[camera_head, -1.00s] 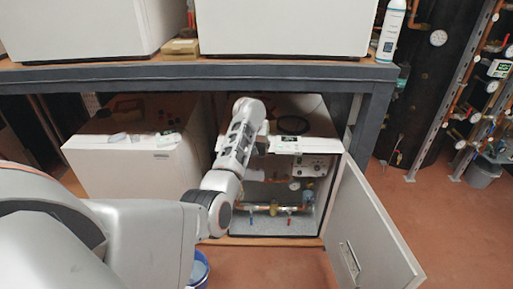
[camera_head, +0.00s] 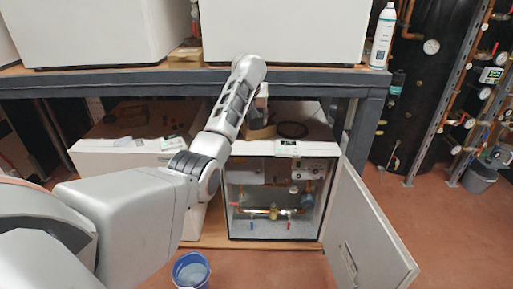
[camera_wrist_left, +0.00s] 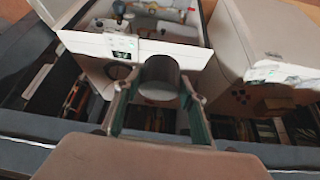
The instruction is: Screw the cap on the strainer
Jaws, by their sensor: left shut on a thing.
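In the left wrist view my left gripper (camera_wrist_left: 157,100) is shut on a dark grey cylindrical piece (camera_wrist_left: 160,76), which may be the cap. In the head view my left gripper (camera_head: 262,104) is small and partly hidden, above the top of the open white heat pump (camera_head: 238,150). Inside the open unit, a brass fitting (camera_head: 273,212), likely the strainer, sits on a horizontal pipe between a red and a blue handle. The held piece is well above and apart from it. My right gripper is not in view.
The unit's door (camera_head: 366,232) stands open to the right. A grey shelf frame (camera_head: 310,80) crosses above. A second white unit (camera_head: 125,160) stands to the left. A black ring (camera_head: 292,129) lies on top. A blue bucket (camera_head: 190,270) is on the floor.

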